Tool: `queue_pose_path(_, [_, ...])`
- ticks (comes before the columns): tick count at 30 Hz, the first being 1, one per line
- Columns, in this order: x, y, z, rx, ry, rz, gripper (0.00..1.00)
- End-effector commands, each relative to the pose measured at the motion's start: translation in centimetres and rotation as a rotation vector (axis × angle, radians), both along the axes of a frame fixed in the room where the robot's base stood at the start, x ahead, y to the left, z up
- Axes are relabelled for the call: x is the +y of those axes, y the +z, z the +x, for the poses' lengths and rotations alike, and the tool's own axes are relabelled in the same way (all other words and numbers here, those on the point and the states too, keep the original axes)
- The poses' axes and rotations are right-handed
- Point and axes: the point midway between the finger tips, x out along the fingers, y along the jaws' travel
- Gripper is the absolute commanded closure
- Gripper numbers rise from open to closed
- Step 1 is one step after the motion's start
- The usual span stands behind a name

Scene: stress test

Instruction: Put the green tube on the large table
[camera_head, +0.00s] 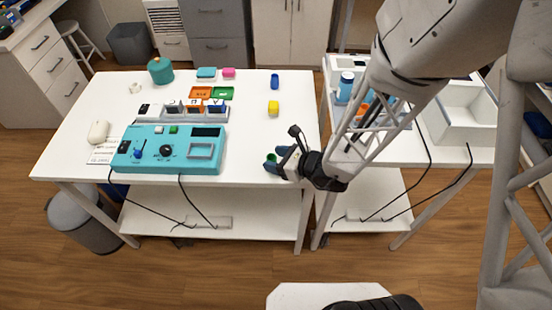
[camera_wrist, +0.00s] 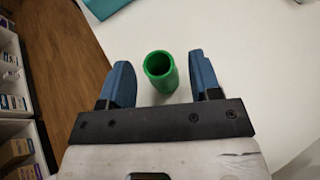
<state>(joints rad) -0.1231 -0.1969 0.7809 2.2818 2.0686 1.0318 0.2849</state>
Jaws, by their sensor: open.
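The green tube (camera_wrist: 160,72) stands on the white surface in the wrist view, its open round end facing the camera. It lies between my gripper's (camera_wrist: 163,68) two blue fingers, with a gap on each side. My gripper is open and holds nothing. In the head view my gripper (camera_head: 276,159) is at the right front part of the large white table (camera_head: 250,135), close to the tabletop. A small patch of green tube (camera_head: 271,157) shows between the fingers there; the rest is hidden.
A teal control box (camera_head: 170,150) sits left of my gripper. A second table at right holds a white bin (camera_head: 462,120).

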Motion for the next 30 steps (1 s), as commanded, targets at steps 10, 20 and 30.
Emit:
queue_pose_path(10, [-2.0,0.9,-1.0,-0.002,-0.001,0.000,0.42])
queue_pose_path(20, [-4.5,2.1,-2.4,-0.001,-0.002,0.000,0.42])
queue_pose_path(30, [-6.9,3.2,-3.7,0.000,-0.002,0.000,0.42])
